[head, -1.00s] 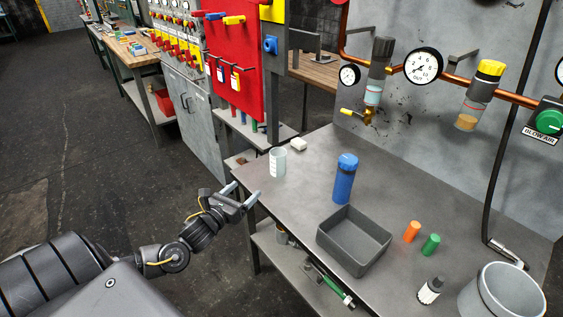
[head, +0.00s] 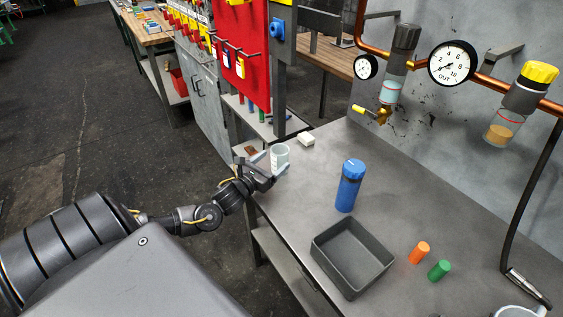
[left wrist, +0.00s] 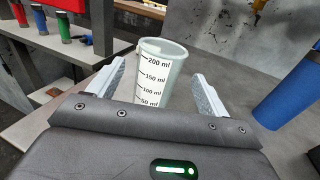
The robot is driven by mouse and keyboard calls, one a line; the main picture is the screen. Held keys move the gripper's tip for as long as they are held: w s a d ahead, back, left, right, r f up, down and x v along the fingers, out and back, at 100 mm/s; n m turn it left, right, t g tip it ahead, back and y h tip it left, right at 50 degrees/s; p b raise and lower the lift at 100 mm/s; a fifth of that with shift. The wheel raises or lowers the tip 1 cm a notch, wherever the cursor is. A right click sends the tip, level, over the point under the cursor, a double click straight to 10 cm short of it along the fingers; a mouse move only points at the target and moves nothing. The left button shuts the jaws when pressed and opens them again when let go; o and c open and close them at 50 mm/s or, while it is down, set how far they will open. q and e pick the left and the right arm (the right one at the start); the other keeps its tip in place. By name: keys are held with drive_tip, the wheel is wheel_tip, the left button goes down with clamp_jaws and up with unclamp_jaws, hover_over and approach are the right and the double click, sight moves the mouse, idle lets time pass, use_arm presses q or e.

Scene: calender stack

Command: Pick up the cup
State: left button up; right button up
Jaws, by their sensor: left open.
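The cup (head: 280,157) is a pale, translucent measuring cup with ml marks, standing upright at the left edge of the grey workbench (head: 313,190). In the left wrist view the cup (left wrist: 160,72) shows between the two fingers. My left gripper (head: 270,166) is open, with a finger on each side of the cup. In the left wrist view a gap shows between the cup and the right finger, and the left finger is close to the cup; contact cannot be told. My right gripper is not in view.
A white block (head: 306,139) lies just behind the cup. A blue bottle (head: 348,188) stands to its right. A grey open bin (head: 318,246), an orange cylinder (head: 419,252) and a green cylinder (head: 439,270) are nearer the front. Pipes and gauges (head: 451,64) are on the back panel.

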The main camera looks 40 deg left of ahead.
sight(285, 151)
use_arm(q)
drive_tip(key=shift+w, duration=0.65)
drive_tip(key=shift+w+r, duration=0.1)
drive_tip(key=shift+w, duration=0.1)
drive_tip(key=w+p, duration=0.1)
drive_tip(key=w, duration=0.2)
drive_tip(key=shift+w+a, duration=0.1)
drive_tip(key=shift+w, duration=0.75)
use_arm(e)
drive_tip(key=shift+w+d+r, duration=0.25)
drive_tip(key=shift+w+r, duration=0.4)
use_arm(q)
drive_tip(key=c, duration=1.1)
drive_tip(key=shift+o, duration=0.2)
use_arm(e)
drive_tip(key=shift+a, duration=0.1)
